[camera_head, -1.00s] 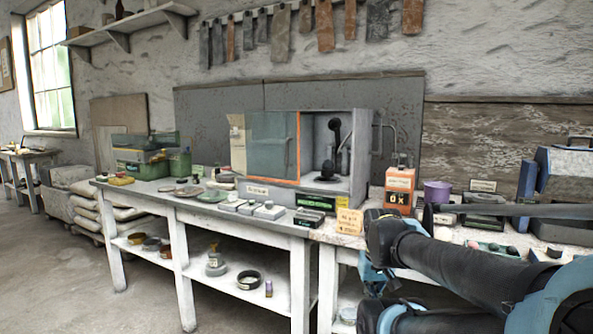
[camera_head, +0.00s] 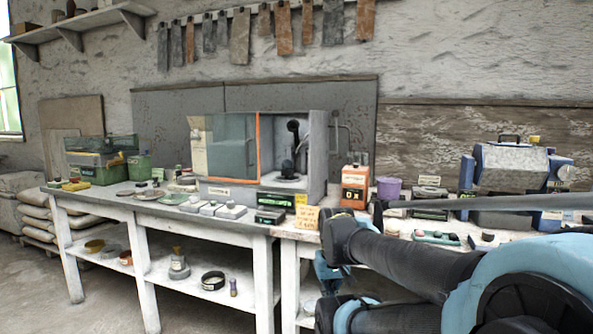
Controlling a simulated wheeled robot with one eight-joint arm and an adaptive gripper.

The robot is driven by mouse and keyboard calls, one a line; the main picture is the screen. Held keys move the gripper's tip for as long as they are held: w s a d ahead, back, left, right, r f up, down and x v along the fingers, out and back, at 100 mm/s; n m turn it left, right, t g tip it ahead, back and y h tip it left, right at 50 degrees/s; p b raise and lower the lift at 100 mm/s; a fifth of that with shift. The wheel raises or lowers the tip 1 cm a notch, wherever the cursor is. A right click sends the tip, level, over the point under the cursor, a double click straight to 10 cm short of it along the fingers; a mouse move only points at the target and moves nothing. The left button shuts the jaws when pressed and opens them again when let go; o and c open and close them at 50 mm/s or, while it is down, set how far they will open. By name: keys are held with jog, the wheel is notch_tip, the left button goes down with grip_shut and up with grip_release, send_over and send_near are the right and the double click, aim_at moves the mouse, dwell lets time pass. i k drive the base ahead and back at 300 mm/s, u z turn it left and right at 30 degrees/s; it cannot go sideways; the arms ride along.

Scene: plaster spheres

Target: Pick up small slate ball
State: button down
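I cannot pick out the small slate ball with certainty. A small dark roundish thing (camera_head: 487,237) lies on the right part of the bench, too small to tell as a ball. Another dark shape (camera_head: 288,167) sits inside the open-fronted grey cabinet (camera_head: 318,150), at the foot of a black bent fitting. My arm, with black links and blue joints, fills the lower right and hides part of the bench.
A long white bench (camera_head: 150,205) with a lower shelf runs along the wall. An orange box (camera_head: 354,186), a purple cup (camera_head: 389,189) and a blue-and-grey machine (camera_head: 510,170) stand on its right half. The floor at lower left is clear.

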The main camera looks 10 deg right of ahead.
aim_at(287, 164)
jog(key=k, duration=0.35)
jog(key=u, duration=0.1)
jog(key=i, duration=0.45)
jog(key=z, duration=0.05)
jog(key=k, duration=0.6)
jog(key=u, duration=0.1)
jog(key=i, duration=0.95)
jog(key=u, duration=0.75)
jog(key=i, duration=0.65)
jog(key=u, duration=0.3)
